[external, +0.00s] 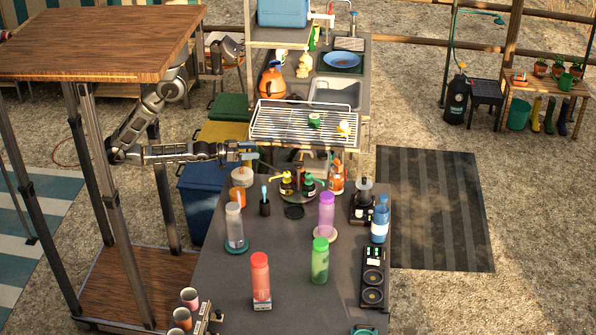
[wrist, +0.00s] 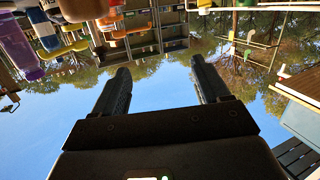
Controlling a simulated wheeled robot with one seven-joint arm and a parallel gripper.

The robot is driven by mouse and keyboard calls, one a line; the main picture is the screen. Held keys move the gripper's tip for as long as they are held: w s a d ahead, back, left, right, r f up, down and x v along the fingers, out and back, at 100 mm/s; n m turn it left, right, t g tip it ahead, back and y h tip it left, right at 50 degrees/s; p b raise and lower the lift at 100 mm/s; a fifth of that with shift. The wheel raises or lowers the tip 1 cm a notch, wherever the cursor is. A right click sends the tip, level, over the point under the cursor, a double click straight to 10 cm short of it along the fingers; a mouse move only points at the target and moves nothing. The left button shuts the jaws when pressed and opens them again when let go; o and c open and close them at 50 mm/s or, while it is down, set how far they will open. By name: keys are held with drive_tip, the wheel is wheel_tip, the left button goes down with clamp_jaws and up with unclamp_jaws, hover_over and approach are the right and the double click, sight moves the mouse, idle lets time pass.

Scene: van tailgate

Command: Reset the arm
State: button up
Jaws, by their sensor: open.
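My arm reaches out to the right from the wooden-topped frame on the left in the external view. My gripper (external: 252,151) is held level above the far left end of the grey table, near an orange-brown jar with a pale lid (external: 241,177). In the wrist view my gripper (wrist: 160,85) shows two dark fingers spread wide apart. Only sky and trees show between the fingers, so it is empty. The wrist picture appears upside down, with objects along its top edge.
The grey table (external: 225,300) carries a clear bottle (external: 235,225), a red bottle (external: 261,278), a green bottle (external: 320,262), a purple bottle (external: 326,215) and a blue bottle (external: 380,220). A wire rack (external: 285,130) stands beyond. Bins, including a blue one (external: 196,200), stand below the arm.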

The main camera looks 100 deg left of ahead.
drive_tip(key=s+d+r+m+h+p, duration=0.1)
drive_tip(key=s+d+r+m+h, duration=0.3)
drive_tip(key=s+d, duration=0.7)
drive_tip(key=s+r+h, duration=0.1)
drive_tip(key=s, duration=0.1)
drive_tip(key=shift+s+d+g+p, duration=0.3)
drive_tip(key=shift+s+d+p, duration=0.05)
drive_tip(key=shift+d, duration=0.05)
